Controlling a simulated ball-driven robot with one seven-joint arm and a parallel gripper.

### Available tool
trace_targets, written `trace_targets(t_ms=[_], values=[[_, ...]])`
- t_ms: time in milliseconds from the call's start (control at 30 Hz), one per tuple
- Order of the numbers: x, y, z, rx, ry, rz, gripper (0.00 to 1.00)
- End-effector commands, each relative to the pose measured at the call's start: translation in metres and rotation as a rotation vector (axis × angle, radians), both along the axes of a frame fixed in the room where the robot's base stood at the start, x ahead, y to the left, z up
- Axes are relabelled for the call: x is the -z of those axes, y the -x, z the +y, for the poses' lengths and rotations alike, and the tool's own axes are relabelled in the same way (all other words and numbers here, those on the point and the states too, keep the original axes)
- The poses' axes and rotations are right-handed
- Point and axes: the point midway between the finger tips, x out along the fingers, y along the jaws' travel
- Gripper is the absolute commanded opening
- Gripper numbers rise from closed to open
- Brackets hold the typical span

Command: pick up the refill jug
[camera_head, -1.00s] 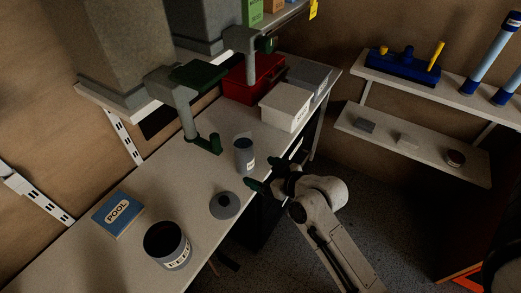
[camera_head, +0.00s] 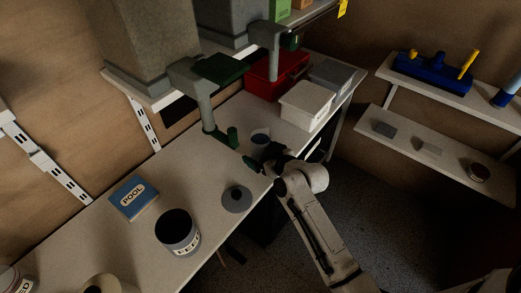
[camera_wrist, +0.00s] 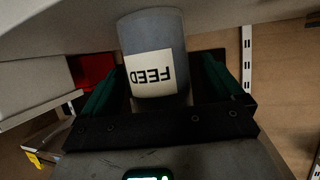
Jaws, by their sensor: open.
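The refill jug, a grey cylinder with a pale FEED label, shows large in the wrist view (camera_wrist: 152,45). In the head view the jug (camera_head: 260,138) stands on the bench, its lower part hidden behind my gripper. My gripper (camera_head: 260,159) is at the jug's near side. In the wrist view my gripper (camera_wrist: 160,66) is open, with one green finger on each side of the jug. The jug appears between the fingers, and I cannot tell whether either touches it.
A dispenser arm (camera_head: 205,105) with a green foot stands close beside the jug. A grey disc-shaped lid (camera_head: 236,199), a dark open tub (camera_head: 178,232) and a blue POOL box (camera_head: 132,197) lie nearer. A white bin (camera_head: 306,105) and a red box (camera_head: 272,76) stand behind.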

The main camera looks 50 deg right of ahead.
Motion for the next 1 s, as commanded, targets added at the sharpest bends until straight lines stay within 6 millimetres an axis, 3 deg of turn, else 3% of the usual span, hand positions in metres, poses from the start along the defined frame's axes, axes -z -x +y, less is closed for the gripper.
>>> trace_targets(t_ms=[300,1000], values=[[0.0027,-0.0054,-0.001,0.0,0.0,0.001,0.94],[0.0028,-0.0051,-0.0009,0.0,0.0,0.001,0.27]])
